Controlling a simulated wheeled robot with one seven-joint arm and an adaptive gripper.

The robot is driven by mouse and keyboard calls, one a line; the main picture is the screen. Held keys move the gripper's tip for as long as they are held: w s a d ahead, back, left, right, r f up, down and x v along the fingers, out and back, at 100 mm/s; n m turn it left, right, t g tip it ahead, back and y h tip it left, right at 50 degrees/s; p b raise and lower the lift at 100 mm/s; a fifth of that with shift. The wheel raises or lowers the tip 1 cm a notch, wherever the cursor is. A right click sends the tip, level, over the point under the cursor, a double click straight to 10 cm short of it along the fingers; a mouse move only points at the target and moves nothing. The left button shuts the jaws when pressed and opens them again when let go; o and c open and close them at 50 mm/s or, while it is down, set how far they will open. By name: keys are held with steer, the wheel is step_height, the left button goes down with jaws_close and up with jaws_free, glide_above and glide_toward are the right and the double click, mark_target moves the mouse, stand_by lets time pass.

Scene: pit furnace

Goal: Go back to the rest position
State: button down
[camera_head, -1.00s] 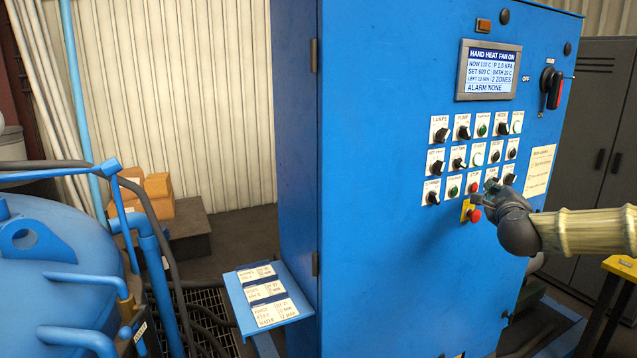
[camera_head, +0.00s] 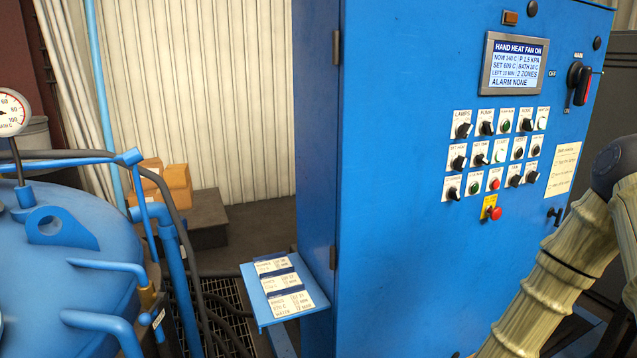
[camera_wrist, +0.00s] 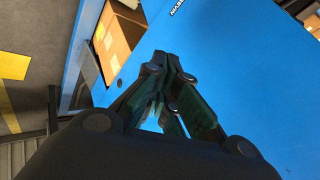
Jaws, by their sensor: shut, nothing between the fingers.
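My gripper (camera_wrist: 160,62) shows in the wrist view, with its dark fingers shut together and nothing held between them. It is outside the head view, where only my arm shows at the right edge, in front of the lower right of the blue cabinet (camera_head: 400,270). The cabinet's rows of knobs and buttons are in plain view, and no finger touches them. The red button on a yellow plate (camera_head: 494,213) is uncovered. The lit display (camera_head: 515,62) reads "HAND HEAT FAN ON" and "ALARM NONE".
A blue vessel (camera_head: 70,265) with pipes stands at the left. A small blue shelf with labels (camera_head: 262,310) juts from the cabinet's side. Cardboard boxes (camera_head: 175,185) sit behind. The wrist view shows a blue surface (camera_wrist: 240,70), a carton (camera_wrist: 118,40) and yellow floor marking (camera_wrist: 14,60).

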steer(key=s+a+f+n+g, duration=0.1)
steer(key=s+f, duration=0.4)
steer(key=s, duration=0.5)
steer(key=s+a+f+n+g, duration=0.1)
steer(key=s+f+n+g, duration=0.3)
steer(key=s, duration=0.7)
steer(key=s+f+n+g, duration=0.3)
steer(key=s+f, duration=0.3)
steer(key=s, duration=0.5)
steer(key=shift+s+a+n+h, duration=0.15)
steer(key=shift+a+n+h, duration=0.2)
steer(key=shift+n, duration=0.45)
